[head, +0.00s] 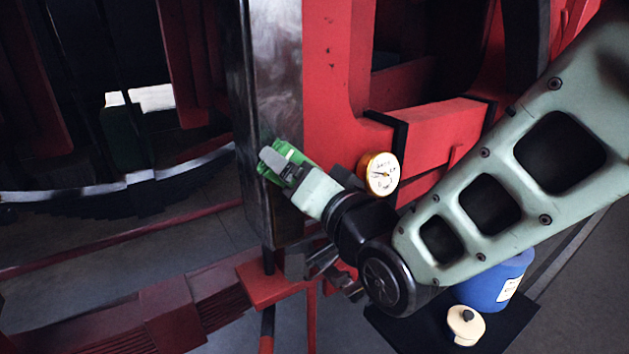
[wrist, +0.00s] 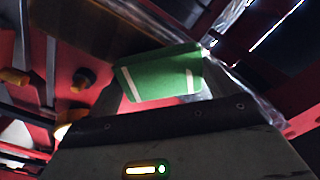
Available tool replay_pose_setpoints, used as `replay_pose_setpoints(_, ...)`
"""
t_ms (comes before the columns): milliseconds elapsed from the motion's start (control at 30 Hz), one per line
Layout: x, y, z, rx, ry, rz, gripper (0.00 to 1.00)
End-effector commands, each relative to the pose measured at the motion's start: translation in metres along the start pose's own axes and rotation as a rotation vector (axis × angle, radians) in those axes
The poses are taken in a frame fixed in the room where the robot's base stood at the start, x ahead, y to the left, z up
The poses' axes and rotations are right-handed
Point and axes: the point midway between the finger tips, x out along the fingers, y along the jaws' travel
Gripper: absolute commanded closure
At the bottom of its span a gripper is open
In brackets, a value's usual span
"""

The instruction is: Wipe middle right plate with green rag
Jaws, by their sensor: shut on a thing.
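My gripper (head: 284,168) is shut on a green rag (head: 290,152) in the middle of the head view. In the wrist view the green rag (wrist: 160,76) shows pale stripes just beyond the gripper's dark edge. A tall grey metal plate (head: 276,85) stands upright beside the red frame, with pale smudges on its face. The rag is in front of this plate's lower half, at or very near its surface; I cannot tell whether they touch. The gripper hides part of the plate. I cannot tell from the frames whether this is the middle right plate.
The red frame (head: 333,70) rises right of the plate. A brass gauge (head: 379,173) shows close beside my wrist. A blue container (head: 495,284) and a cream-lidded pot (head: 465,324) stand on a dark shelf (head: 505,327) below my arm. Red beams and a red rod lie at left.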

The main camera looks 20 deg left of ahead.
Motion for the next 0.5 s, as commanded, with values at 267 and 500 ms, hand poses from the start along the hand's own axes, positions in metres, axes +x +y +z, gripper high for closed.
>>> replay_pose_setpoints(267,0.0029,-0.0004,-0.001,0.0,0.002,-0.001,0.32)
replay_pose_setpoints(500,0.0033,0.0052,0.0046,0.0,0.001,0.0,0.32)
